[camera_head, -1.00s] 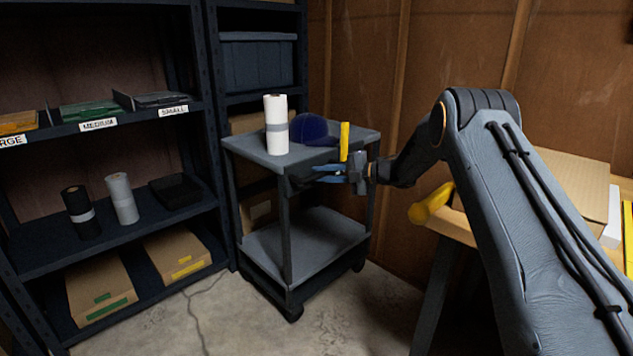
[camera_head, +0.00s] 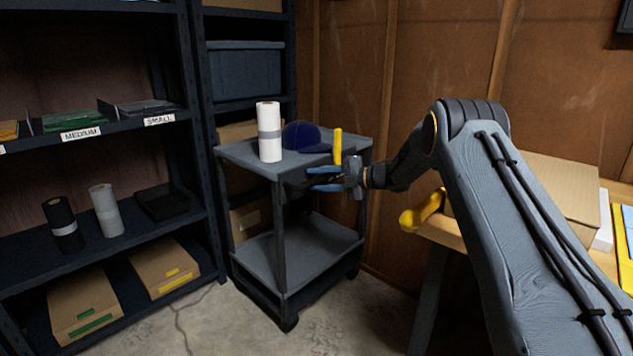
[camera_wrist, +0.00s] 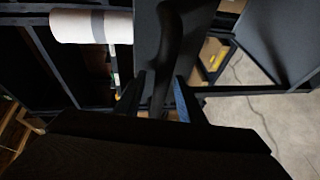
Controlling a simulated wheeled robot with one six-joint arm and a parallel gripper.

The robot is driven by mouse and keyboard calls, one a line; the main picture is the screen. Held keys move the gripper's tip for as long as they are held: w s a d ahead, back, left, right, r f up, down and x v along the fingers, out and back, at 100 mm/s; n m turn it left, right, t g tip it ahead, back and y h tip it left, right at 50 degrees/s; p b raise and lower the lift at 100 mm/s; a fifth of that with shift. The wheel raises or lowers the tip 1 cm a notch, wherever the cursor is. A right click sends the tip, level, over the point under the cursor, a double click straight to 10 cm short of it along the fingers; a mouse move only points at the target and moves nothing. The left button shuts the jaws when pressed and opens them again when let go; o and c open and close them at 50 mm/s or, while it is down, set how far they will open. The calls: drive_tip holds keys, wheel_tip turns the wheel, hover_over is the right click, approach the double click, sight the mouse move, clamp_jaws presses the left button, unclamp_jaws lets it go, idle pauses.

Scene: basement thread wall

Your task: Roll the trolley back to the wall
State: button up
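The trolley (camera_head: 240,151) is a dark grey two-tier cart on wheels, standing upright in front of the shelving and wood-panelled wall. A white roll (camera_head: 269,133) with a grey band and a dark blue cap (camera_head: 303,137) are on its top. My gripper (camera_head: 318,179) is at the trolley's near right edge. In the wrist view, my gripper's two fingers (camera_wrist: 160,90) lie close on both sides of the dark trolley handle (camera_wrist: 170,45), and they look shut on it. The exact contact is in shadow. The roll also shows in the wrist view (camera_wrist: 75,26).
Metal shelving (camera_head: 208,250) with rolls and cardboard boxes stands at the left and behind the trolley. The wood wall (camera_head: 345,70) is behind. Concrete floor (camera_head: 225,325) is free in front.

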drive_tip(key=shift+s, duration=0.1)
drive_tip(key=v, duration=0.7)
drive_tip(key=shift+d+p, duration=0.3)
drive_tip(key=shift+p, duration=0.15)
